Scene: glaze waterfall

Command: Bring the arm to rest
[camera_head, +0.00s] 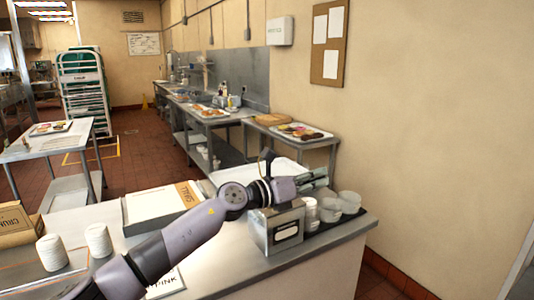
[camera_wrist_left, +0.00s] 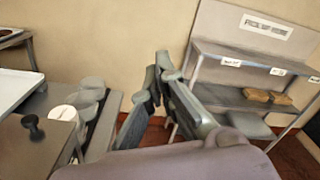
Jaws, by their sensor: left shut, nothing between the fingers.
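My left arm reaches across the counter (camera_head: 330,262) from the lower left in the head view. Its left gripper (camera_head: 318,178) is above the counter's right part, over the white containers. In the left wrist view the fingers of the left gripper (camera_wrist_left: 160,68) are close together, with nothing between them. The gripper is apart from the containers there. My right gripper is in neither view.
A metal box (camera_head: 284,236) with a white label stands below the gripper, beside several white containers (camera_head: 349,203) on a dark tray. White stacks (camera_head: 98,240) and a cardboard box (camera_head: 15,226) are at left. A shelf unit (camera_wrist_left: 255,55) stands by the wall.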

